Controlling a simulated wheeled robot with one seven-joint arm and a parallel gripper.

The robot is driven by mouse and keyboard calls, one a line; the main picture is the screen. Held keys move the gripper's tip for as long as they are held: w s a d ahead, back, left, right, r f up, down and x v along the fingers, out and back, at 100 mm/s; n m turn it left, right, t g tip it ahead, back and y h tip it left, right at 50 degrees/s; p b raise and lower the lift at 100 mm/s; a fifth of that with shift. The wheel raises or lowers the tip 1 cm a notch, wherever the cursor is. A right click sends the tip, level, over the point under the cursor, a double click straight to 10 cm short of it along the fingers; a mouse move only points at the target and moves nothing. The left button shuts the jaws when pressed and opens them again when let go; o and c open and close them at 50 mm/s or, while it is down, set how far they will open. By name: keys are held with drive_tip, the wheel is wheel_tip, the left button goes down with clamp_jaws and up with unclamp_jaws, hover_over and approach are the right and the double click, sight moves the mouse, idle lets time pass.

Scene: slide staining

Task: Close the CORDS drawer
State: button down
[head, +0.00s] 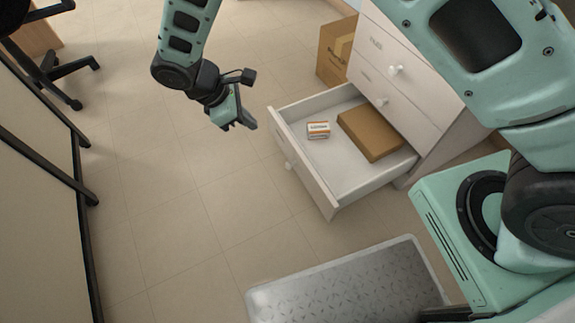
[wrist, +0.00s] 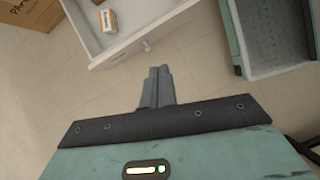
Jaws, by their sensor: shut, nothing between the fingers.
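The open drawer (head: 322,171) is the lowest one of a white cabinet (head: 405,75) and is pulled far out. A small orange-and-white box (head: 318,130) and a flat brown box (head: 370,133) lie in it. Its front panel carries a round white knob (head: 289,167). I cannot read a CORDS label on it. My gripper (head: 250,125) is shut and empty, to the left of the drawer front and apart from it. In the wrist view the shut fingers (wrist: 157,82) point toward the drawer front (wrist: 135,42) and its knob (wrist: 146,46), with floor between.
Two upper drawers with knobs (head: 396,70) are shut. A cardboard box (head: 335,50) stands behind the cabinet. A grey patterned tray-like surface (head: 350,285), possibly part of my base, is in front. A dark-framed panel (head: 40,170) and a chair (head: 50,70) are at left. The floor between is clear.

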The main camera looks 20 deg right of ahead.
drive_tip(key=w+f+n+t+h+b, duration=0.15)
drive_tip(key=f+b, duration=0.25)
drive_tip(key=f, duration=0.7)
drive_tip(key=w+f+n+t+h+b, duration=0.1)
drive_tip(key=w+f+n+h+b, duration=0.2)
drive_tip(key=f, duration=0.7)
drive_tip(key=y+b, duration=0.2)
drive_tip(key=b, duration=0.4)
approach(295, 152)
drive_tip(key=shift+m+h, duration=0.25)
drive_tip(key=shift+m, duration=0.2)
drive_tip(key=shift+a+f+x, duration=0.15)
drive_tip(key=shift+x, duration=1.4)
drive_tip(key=shift+a+f+x, duration=0.15)
drive_tip(key=shift+x, duration=1.45)
drive_tip(key=shift+d+r+p, duration=0.1)
drive_tip(key=shift+d+p, duration=0.2)
drive_tip(key=shift+d, duration=0.05)
drive_tip(key=w+d+p, duration=0.2)
drive_tip(key=d, duration=0.8)
drive_tip(key=w+d+p, duration=0.2)
drive_tip(key=d, duration=0.9)
drive_tip(key=w+d+p, duration=0.2)
drive_tip(key=d, duration=0.8)
drive_tip(key=shift+d, duration=0.3)
